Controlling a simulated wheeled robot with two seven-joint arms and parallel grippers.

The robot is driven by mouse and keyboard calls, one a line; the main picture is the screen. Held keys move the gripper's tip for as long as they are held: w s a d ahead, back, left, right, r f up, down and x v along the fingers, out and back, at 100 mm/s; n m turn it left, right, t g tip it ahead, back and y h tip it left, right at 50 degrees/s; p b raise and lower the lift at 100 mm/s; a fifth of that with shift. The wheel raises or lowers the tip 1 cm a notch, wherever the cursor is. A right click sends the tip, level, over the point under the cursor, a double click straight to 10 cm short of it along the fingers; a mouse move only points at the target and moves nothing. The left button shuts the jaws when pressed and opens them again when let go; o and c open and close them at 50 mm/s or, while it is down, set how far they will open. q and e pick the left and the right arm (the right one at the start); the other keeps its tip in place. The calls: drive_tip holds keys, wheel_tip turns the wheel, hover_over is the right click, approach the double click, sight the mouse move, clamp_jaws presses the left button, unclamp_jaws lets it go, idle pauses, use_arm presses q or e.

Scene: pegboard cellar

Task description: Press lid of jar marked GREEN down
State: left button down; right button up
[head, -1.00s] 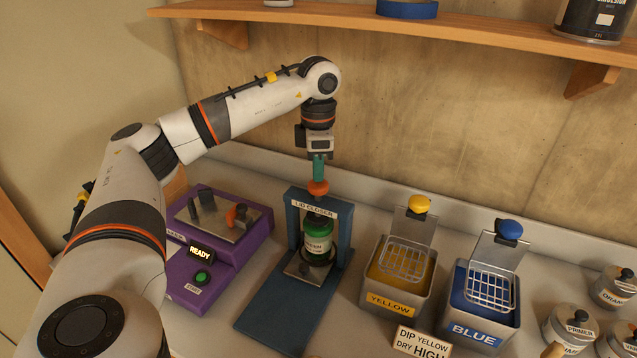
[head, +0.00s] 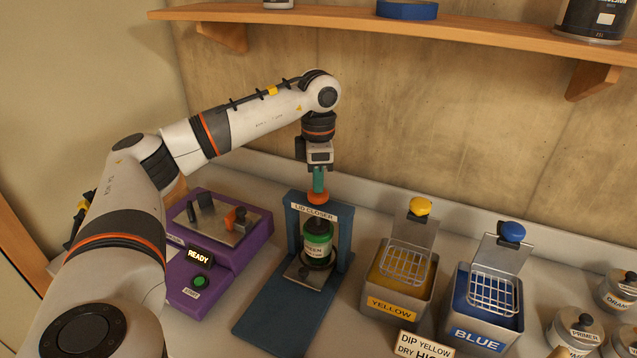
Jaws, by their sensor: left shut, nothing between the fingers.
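The green jar (head: 317,249) stands upright inside the blue lid closer frame (head: 290,239), under its labelled crossbar. Its label is partly readable as GREEN, and the dark top part of the jar is partly hidden by the crossbar. An orange-red knob (head: 318,198) sits on top of the lid closer, close above the crossbar. My left gripper (head: 319,188) is shut, points straight down and meets the knob from above, with nothing held between its fingers. My right gripper is not in view.
A purple machine (head: 240,262) with a READY display stands left. Yellow (head: 396,306) and blue (head: 484,333) tins with wire baskets stand right, and a sign (head: 418,346) is in front. A wooden shelf (head: 480,32) spans above.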

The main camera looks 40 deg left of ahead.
use_arm(q)
drive_tip(key=shift+r+p, duration=1.15)
drive_tip(key=shift+r, duration=0.4)
wheel_tip(320, 180, up, 5)
drive_tip(key=p, duration=0.4)
